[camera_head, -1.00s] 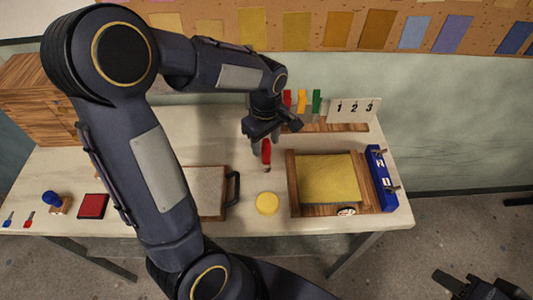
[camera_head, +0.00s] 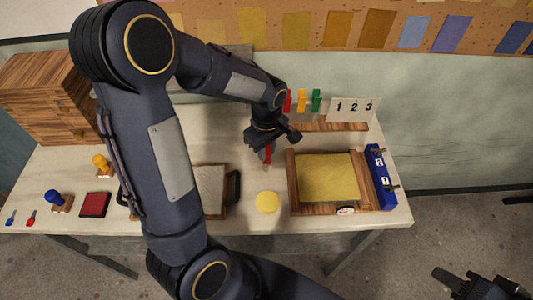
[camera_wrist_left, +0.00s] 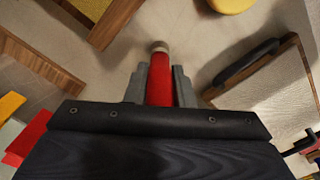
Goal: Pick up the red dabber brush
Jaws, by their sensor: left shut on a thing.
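The red dabber brush (camera_head: 268,152) stands roughly upright on the table, left of the wooden frame. My left gripper (camera_head: 267,148) is over it, with its fingers down around it. In the left wrist view the red brush (camera_wrist_left: 160,80) sits between the two grey fingers (camera_wrist_left: 160,86), which are shut on it; its pale tip points away from the palm. The arm hides part of the brush in the head view. My right gripper (camera_head: 478,286) is at the bottom right corner, off the table, and its jaws are unclear.
Close right is a wooden frame with a yellow sheet (camera_head: 328,178); a yellow disc (camera_head: 267,202) lies in front. A handled board (camera_head: 211,187) is left. Behind stand red, yellow and green pieces (camera_head: 302,101) and a numbered card (camera_head: 353,108). A blue rack (camera_head: 380,178) is at right.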

